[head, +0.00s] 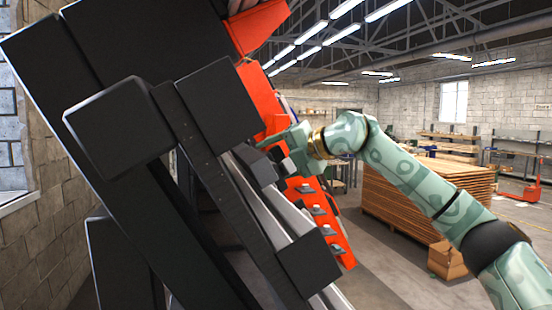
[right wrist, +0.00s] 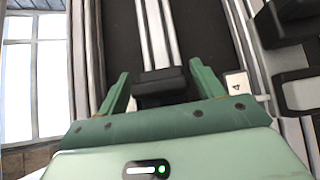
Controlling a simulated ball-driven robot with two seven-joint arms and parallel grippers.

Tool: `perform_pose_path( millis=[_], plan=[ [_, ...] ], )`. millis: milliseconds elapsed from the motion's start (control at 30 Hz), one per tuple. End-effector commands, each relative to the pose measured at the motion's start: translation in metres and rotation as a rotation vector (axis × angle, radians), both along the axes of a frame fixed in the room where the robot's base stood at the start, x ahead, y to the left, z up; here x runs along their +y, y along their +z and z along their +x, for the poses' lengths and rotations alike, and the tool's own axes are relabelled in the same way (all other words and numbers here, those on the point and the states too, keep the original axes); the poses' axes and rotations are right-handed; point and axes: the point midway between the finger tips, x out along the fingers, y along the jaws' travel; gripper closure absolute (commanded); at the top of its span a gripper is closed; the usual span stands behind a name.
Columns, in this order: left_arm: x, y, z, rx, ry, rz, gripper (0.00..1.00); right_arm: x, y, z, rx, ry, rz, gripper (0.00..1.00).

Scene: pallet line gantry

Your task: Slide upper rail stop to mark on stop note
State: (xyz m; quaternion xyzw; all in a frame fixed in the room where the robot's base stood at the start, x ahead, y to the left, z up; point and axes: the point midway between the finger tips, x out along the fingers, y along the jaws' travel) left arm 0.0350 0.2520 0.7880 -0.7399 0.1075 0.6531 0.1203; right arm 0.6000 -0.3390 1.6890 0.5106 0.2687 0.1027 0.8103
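A black block, which looks like the upper rail stop (right wrist: 160,84), sits across a pale double rail (right wrist: 157,30) in the right wrist view. My right gripper (right wrist: 160,70) has its two green fingers apart, one on each side of this block, with a small gap visible at each side. In the head view my right gripper (head: 276,147) is at the rails beside the dark gantry frame. A small white card with a dark mark (right wrist: 237,84) is just right of the right finger; its writing is too small to read. My left gripper is not in view.
Large black beams and blocks (head: 120,125) of the gantry fill the left of the head view. An orange beam with several bolted brackets (head: 318,212) runs behind my gripper.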

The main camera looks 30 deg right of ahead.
Motion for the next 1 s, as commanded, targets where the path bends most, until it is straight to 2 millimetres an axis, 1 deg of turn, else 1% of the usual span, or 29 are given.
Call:
perform_pose_path(
  millis=[100,300,367,433,567,700,900,1000],
  plan=[
    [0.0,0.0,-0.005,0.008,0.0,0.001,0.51,0.0,0.0,0.0,0.0,0.0,0.0,0.27],
    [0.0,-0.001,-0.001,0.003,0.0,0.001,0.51,0.0,0.001,-0.001,-0.001,0.0,0.001,0.27],
    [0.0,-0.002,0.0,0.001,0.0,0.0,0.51,-0.002,0.002,-0.004,-0.001,0.0,0.001,0.27],
    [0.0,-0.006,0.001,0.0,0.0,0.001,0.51,-0.007,0.004,-0.011,-0.004,0.0,0.001,0.27],
    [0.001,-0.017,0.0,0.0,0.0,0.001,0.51,-0.02,0.012,-0.034,-0.004,-0.003,0.001,0.27],
    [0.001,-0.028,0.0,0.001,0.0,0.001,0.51,-0.038,0.024,-0.067,-0.004,-0.003,0.001,0.27],
    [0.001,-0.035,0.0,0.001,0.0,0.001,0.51,-0.059,0.042,-0.108,-0.001,-0.002,0.002,0.27],
    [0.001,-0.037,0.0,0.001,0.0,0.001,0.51,-0.066,0.047,-0.121,0.0,0.0,0.001,0.27]
  ],
)
